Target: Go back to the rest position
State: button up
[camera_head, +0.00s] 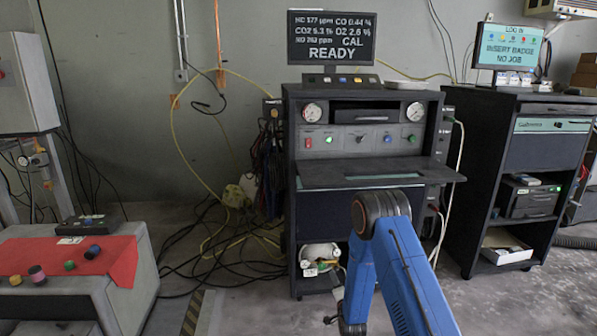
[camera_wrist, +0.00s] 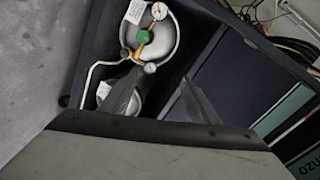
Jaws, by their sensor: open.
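My blue arm rises in front of the dark analyzer cabinet (camera_head: 330,215) in the head view and bends down at its elbow. My gripper (camera_head: 332,320) shows only in part at the bottom of that view, low in front of the cabinet's lower shelf. In the wrist view my gripper (camera_wrist: 160,95) has its two grey fingers apart, with nothing between them. Beyond the fingers are a pale gas cylinder (camera_wrist: 158,45) with gauges and a green knob, inside the cabinet's lower opening. The cylinder also shows in the head view (camera_head: 318,252).
A second dark cabinet (camera_head: 540,150) with a monitor stands at the right. A bench with a red cloth (camera_head: 125,262) and several small coloured knobs is at the left. Cables (camera_head: 225,240) lie on the floor between bench and cabinet. The cabinet's shelf (camera_head: 375,172) juts out above my gripper.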

jog(key=s+d+r+n+g, duration=0.2)
jog(key=s+r, duration=0.2)
jog(key=r, duration=0.9)
jog(key=s+d+r+n+g, duration=0.2)
jog(key=s+d+r+n, duration=0.15)
jog(key=r, duration=0.85)
jog(key=s+d+r+n+g, duration=0.1)
jog(key=s+d+r, duration=0.1)
jog(key=s+r, duration=0.5)
jog(key=s+d+r+n+g, duration=0.1)
jog(key=s+r+n+g, duration=0.1)
jog(key=s, duration=0.9)
jog(key=s+d+r+n+g, duration=0.15)
jog(key=s+r, duration=0.35)
jog(key=s, duration=0.5)
jog(key=s+d+r+n+g+h, duration=0.1)
jog(key=s+d+n+g, duration=0.1)
jog(key=s, duration=2.2)
jog(key=shift+d+n+g, duration=0.35)
jog(key=shift+n+g, duration=0.05)
jog(key=shift+g, duration=0.05)
jog(key=shift+w, duration=0.1)
